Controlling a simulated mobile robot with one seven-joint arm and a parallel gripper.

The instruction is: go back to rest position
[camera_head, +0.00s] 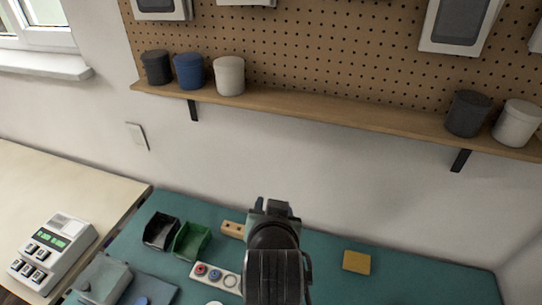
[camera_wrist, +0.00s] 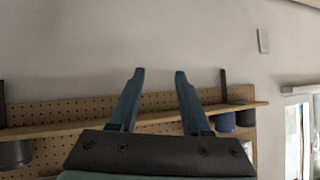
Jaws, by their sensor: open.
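My gripper (camera_wrist: 159,95) shows in the wrist view with its two blue-grey fingers apart and nothing between them. Behind the fingers are the pegboard, the wooden shelf and bare wall. In the head view my arm rises at the lower middle in front of the teal worktop (camera_head: 420,285). The fingertips cannot be made out there. The arm hides part of the worktop behind it.
A black bin (camera_head: 161,231), a green bin (camera_head: 192,241), a white strip with round parts (camera_head: 216,277) and a yellow block (camera_head: 357,262) lie on the worktop. A label-printer-like device (camera_head: 52,253) stands left. The shelf (camera_head: 330,114) holds several pots.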

